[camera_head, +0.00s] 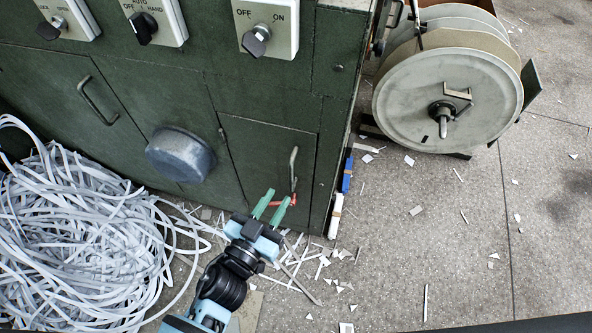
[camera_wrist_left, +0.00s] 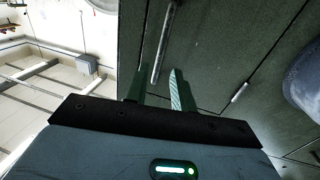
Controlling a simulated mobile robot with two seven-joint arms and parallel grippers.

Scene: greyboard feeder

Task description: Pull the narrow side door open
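The narrow door (camera_head: 258,150) is the right-hand lower panel of the green cabinet and looks closed. Its upright metal bar handle (camera_head: 293,168) is near its right edge; the handle also shows in the left wrist view (camera_wrist_left: 165,40). My left gripper (camera_head: 278,197) is just in front of the handle's lower end, with its two green fingers apart. In the left wrist view the left gripper (camera_wrist_left: 155,85) is open, and the handle's near end appears between or just beyond the fingertips. I cannot tell whether they touch. My right gripper is not in view.
A grey round drum (camera_head: 180,155) sticks out left of the door. A heap of white strips (camera_head: 80,235) covers the floor at left. A large reel (camera_head: 447,100) stands at right. Paper scraps litter the floor before the door; the floor at lower right is mostly clear.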

